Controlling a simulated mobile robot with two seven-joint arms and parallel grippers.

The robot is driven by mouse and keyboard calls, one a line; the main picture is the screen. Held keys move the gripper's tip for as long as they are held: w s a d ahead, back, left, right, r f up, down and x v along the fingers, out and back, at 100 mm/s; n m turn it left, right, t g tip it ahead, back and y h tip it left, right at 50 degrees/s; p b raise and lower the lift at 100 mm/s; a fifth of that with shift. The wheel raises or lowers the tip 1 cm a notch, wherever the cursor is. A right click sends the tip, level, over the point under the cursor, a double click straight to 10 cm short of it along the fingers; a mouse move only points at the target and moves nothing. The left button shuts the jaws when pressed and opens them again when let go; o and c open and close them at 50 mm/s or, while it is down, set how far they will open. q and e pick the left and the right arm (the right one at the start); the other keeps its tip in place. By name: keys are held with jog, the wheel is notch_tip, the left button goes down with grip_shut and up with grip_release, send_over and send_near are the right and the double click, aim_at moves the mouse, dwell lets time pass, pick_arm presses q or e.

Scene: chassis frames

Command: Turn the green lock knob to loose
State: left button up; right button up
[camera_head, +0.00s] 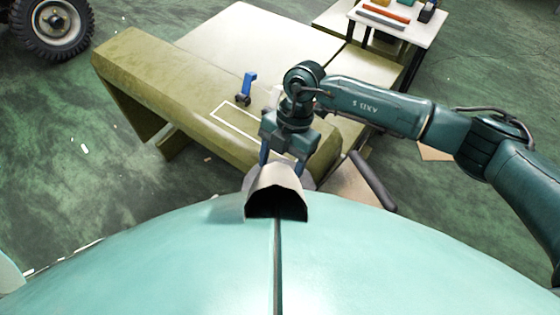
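I cannot make out a green lock knob in the head view. My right gripper (281,160) points down over the near part of the olive chassis frame (150,72). Its two blue fingers stand apart, and I see nothing between them but olive surface. The fingertips are partly hidden behind a pale hood at the front of my own body, so contact below cannot be seen. A blue upright part (246,88) stands on the frame, left of and beyond the gripper. My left gripper is not in view.
A white outlined rectangle (222,113) marks the frame beside the gripper. A pale flat surface (250,40) lies behind. A small white table (405,25) with coloured items stands at the back right. A wheel (55,22) is at the top left. Green floor at left is mostly clear.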

jog(key=shift+c, duration=0.5)
jog(key=c, duration=0.9)
